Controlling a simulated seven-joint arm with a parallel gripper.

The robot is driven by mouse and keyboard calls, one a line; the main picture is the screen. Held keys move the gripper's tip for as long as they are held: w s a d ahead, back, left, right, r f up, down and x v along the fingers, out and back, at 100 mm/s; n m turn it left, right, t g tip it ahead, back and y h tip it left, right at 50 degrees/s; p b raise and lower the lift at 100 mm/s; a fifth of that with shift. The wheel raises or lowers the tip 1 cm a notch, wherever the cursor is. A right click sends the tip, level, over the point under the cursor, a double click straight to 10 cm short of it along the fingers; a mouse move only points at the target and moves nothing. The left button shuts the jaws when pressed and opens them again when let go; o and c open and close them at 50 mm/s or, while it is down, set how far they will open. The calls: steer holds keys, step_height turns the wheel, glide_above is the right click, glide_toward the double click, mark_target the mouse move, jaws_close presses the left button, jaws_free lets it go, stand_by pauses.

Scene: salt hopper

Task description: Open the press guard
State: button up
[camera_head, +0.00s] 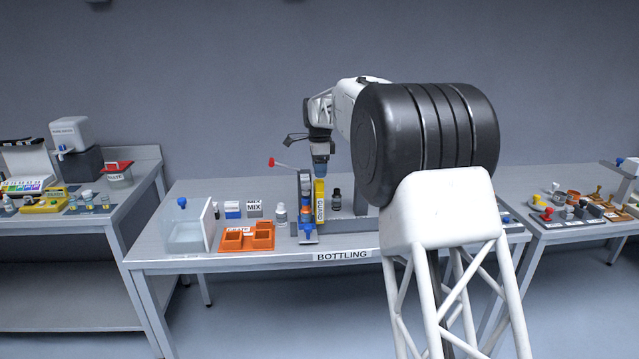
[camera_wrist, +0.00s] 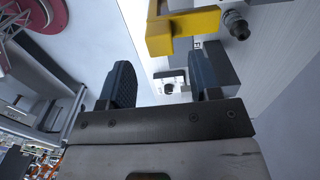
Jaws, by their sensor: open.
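The yellow press guard (camera_head: 320,201), with lettering on its face, stands upright at the press (camera_head: 305,190) on the bottling table. In the wrist view its yellow bar (camera_wrist: 186,32) forms a bracket shape at the top, past my fingertips and closer to the right finger. My gripper (camera_head: 320,168) is just above the guard's upper end in the head view. In the wrist view my gripper (camera_wrist: 162,78) is open, with nothing between its dark fingers. I cannot tell whether a finger touches the guard. A red-knobbed lever (camera_head: 272,162) sticks out left of the press.
On the bottling table (camera_head: 190,262), an orange crate (camera_head: 247,247), a clear bin (camera_head: 186,237) and a small bottle (camera_head: 281,216) stand left of the press. A dark bottle (camera_head: 336,199) stands close to the guard's right. My arm hides the table's right part.

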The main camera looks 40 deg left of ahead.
mark_target(320, 181)
steer(key=shift+f, duration=2.7)
jaws_close()
